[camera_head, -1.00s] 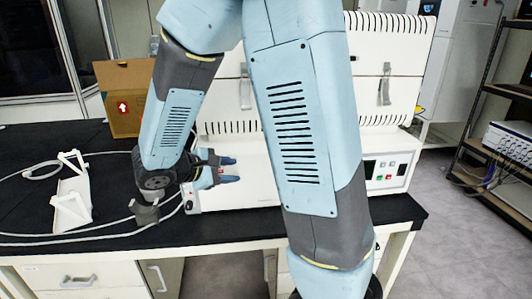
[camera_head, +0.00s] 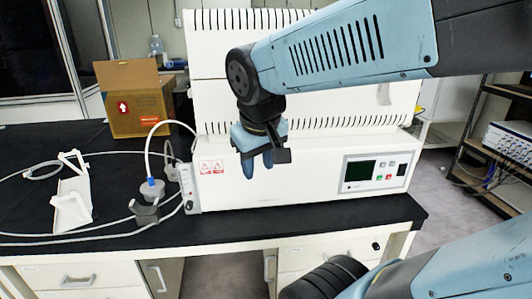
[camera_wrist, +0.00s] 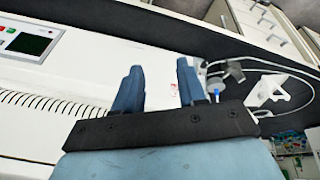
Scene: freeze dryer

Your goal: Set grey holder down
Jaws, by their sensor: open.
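The grey holder (camera_head: 146,213) stands on the black bench top, left of the freeze dryer's front corner. A clear vessel with a blue fitting (camera_head: 152,189) is right behind it; whether they touch is unclear. My gripper (camera_head: 258,165) is open and empty, pointing down in front of the freeze dryer's white body (camera_head: 290,180), to the right of the holder and apart from it. In the wrist view my gripper (camera_wrist: 160,66) has its two blue fingers spread with nothing between them. A small grey shape beyond the right finger may be the holder.
A white bracket-like stand (camera_head: 72,195) is at the bench's left, with loose white tubing around it. A cardboard box (camera_head: 136,98) stands at the back left. The control panel (camera_head: 376,172) is right of my gripper. The bench's front edge is close.

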